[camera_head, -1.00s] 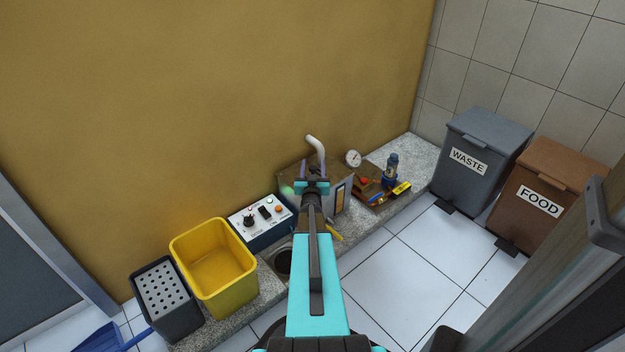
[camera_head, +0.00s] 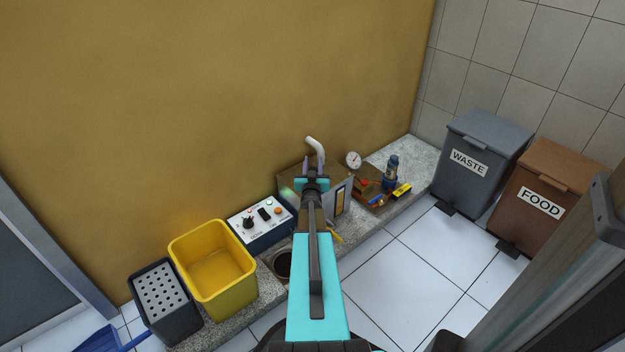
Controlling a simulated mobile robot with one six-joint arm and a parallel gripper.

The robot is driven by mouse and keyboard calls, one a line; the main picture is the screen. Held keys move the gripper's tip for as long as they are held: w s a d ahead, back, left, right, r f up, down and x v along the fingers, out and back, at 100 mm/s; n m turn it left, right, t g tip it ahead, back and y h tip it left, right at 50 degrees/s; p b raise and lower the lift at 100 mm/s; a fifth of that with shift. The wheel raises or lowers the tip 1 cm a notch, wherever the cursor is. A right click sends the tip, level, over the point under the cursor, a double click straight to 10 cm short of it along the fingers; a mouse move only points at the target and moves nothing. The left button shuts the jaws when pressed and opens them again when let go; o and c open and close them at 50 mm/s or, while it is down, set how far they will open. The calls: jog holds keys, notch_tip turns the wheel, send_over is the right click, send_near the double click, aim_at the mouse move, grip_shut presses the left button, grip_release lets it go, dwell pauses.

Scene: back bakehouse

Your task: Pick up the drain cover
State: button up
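I cannot pick out a drain cover for certain. A dark round hole (camera_head: 282,265) in the stone ledge shows just left of my arm, with no cover over it. My gripper (camera_head: 312,165) is at the far end of my turquoise arm, in front of a brownish box-like unit (camera_head: 287,181) by the wall.
WASTE (camera_head: 480,142) and FOOD (camera_head: 552,172) bins stand right. Floor tiles between are clear.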

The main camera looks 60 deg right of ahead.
grip_shut()
jog(key=shift+r, duration=0.1)
notch_tip(320, 180, up, 10)
jog(key=p, duration=0.3)
dwell(0.3)
dwell(0.5)
